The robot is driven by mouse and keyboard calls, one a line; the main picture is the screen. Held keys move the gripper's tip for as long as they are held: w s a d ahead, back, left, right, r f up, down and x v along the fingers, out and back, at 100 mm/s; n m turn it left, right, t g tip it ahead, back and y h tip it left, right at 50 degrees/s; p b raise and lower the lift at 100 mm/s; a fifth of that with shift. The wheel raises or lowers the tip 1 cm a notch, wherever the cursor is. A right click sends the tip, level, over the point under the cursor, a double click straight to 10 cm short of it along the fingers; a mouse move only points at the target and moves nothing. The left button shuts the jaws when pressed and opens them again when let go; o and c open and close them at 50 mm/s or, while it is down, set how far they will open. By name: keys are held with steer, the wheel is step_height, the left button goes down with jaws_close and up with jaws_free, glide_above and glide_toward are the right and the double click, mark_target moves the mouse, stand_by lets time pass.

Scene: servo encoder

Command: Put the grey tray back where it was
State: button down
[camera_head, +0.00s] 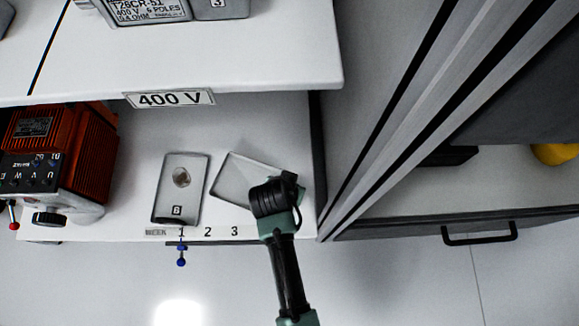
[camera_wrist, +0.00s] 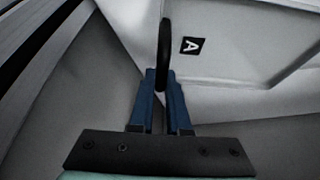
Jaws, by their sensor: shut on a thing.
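A grey tray (camera_head: 235,178) lies turned at an angle on the lower shelf, partly hidden by my arm. In the wrist view the tray (camera_wrist: 225,50) carries a black label "A". My gripper (camera_wrist: 163,78) has its blue fingers close together on a thin dark upright piece (camera_wrist: 164,45), which looks like the tray's handle. In the head view the fingers are hidden behind my wrist. I cannot tell whether the tray touches the shelf. A second grey tray (camera_head: 188,203), labelled "B", lies to the left with a round metal piece (camera_head: 181,177) in it.
The lower shelf (camera_head: 240,115) has the numbers 1, 2 and 3 along its front edge. An orange-red motor (camera_head: 90,145) stands at left. An upper shelf (camera_head: 250,50) with a "400 V" label overhangs the back. A dark side panel (camera_head: 318,160) is close right of the tray.

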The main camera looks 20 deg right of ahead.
step_height(320, 180, down, 4)
steer(key=b, duration=0.2)
steer(key=shift+r+b, duration=0.15)
steer(key=shift+b, duration=0.2)
steer(key=shift+r, duration=0.1)
steer(key=c, duration=0.9)
jaws_free()
steer(key=p+v, duration=0.8)
steer(key=v, duration=0.3)
steer(key=shift+r, duration=0.1)
steer(key=shift+s+a+r, duration=0.15)
steer(key=shift+a+r, duration=0.05)
steer(key=shift+r, duration=0.15)
steer(key=shift+f, duration=0.1)
